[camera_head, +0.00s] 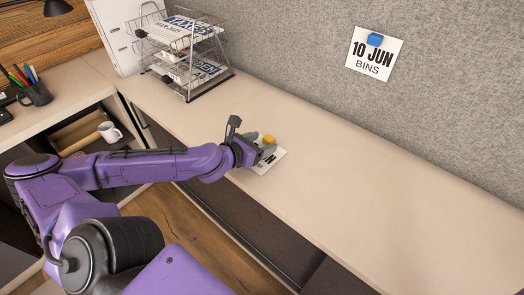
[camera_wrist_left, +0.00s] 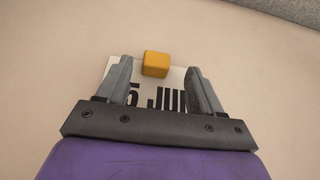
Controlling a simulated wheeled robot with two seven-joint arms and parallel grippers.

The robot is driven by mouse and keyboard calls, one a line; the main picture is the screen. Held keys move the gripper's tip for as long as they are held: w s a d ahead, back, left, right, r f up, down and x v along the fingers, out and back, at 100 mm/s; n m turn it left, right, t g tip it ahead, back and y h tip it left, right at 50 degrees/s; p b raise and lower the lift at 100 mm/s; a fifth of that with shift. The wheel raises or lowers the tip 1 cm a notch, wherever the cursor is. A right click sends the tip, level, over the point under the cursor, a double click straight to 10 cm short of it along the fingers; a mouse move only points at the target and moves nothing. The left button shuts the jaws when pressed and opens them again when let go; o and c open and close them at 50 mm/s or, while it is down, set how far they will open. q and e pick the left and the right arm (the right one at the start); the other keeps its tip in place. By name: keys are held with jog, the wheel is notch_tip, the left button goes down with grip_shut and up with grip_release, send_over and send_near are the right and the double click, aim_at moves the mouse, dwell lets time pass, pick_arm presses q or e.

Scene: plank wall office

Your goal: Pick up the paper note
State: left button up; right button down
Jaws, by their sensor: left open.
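A white paper note (camera_head: 266,162) with black print lies on the cream desk, partly hidden by my left gripper in the head view. In the left wrist view the note (camera_wrist_left: 146,98) shows the letters "JUN" between the fingers. A yellow-orange block (camera_wrist_left: 155,64) sits at the note's far edge; it also shows in the head view (camera_head: 268,139). My left gripper (camera_wrist_left: 156,78) is open, with one finger on each side of the block and apart from it. In the head view my left gripper (camera_head: 259,149) is over the note. My right gripper is not in view.
Another note reading "10 JUN BINS" (camera_head: 373,55) hangs on the grey felt partition under a blue block (camera_head: 375,39). A wire paper rack (camera_head: 188,92) stands at the back left. The desk's right side is clear.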

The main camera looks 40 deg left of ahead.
aim_at(267, 139)
pick_arm(q)
jog(key=b+x, duration=0.1)
jog(key=x, duration=0.3)
jog(key=shift+w+a+f+b, duration=0.15)
jog(key=shift+w+b, duration=0.2)
jog(key=shift+b, duration=0.05)
jog(key=c, duration=1.1)
jog(key=shift+o, duration=0.2)
